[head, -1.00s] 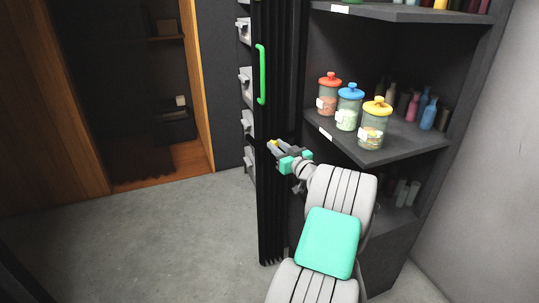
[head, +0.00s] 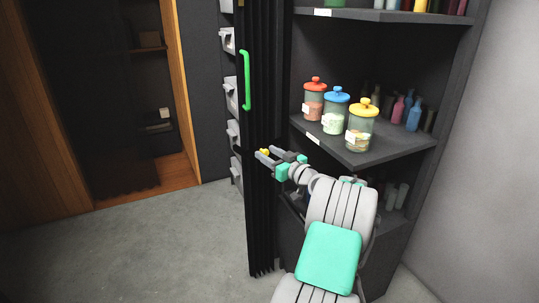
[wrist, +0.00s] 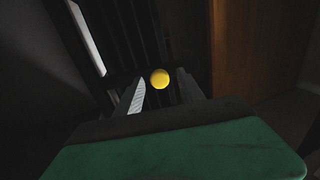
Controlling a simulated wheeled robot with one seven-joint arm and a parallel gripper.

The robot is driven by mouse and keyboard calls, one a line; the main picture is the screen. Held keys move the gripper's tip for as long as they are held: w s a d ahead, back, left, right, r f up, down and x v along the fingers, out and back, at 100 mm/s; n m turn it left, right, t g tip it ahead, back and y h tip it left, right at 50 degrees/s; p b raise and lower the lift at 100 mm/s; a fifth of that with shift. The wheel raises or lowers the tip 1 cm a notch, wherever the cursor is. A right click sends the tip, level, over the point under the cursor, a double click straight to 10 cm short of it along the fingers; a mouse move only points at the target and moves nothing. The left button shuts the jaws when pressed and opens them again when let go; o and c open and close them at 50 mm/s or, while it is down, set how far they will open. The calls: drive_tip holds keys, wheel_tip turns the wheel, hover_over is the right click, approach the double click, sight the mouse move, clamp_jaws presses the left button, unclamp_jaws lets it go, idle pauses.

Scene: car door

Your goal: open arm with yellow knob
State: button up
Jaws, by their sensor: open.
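The small round yellow knob (head: 264,151) sits by my fingertips, in front of the black ribbed panel (head: 259,215). In the wrist view the knob (wrist: 160,79) shows as a yellow ball in the gap between my two fingers. My gripper (head: 264,156) is open, pointing left, with its fingers either side of the knob in the picture. I cannot tell whether a finger touches it. The arm that bears the knob is not clearly seen. My gripper (wrist: 162,88) fills the lower wrist view with its green and dark body.
A green vertical handle (head: 247,80) is on the panel above my gripper. To the right, a dark shelf (head: 375,154) holds jars with red (head: 315,86), blue (head: 336,98) and yellow (head: 363,108) lids. Grey bins (head: 231,90) are behind the panel. Open floor (head: 150,240) lies to the left.

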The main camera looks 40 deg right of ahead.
drive_tip(key=shift+s, duration=0.1)
drive_tip(key=s, duration=0.7)
drive_tip(key=shift+s+a, duration=0.3)
drive_tip(key=shift+c, duration=0.5)
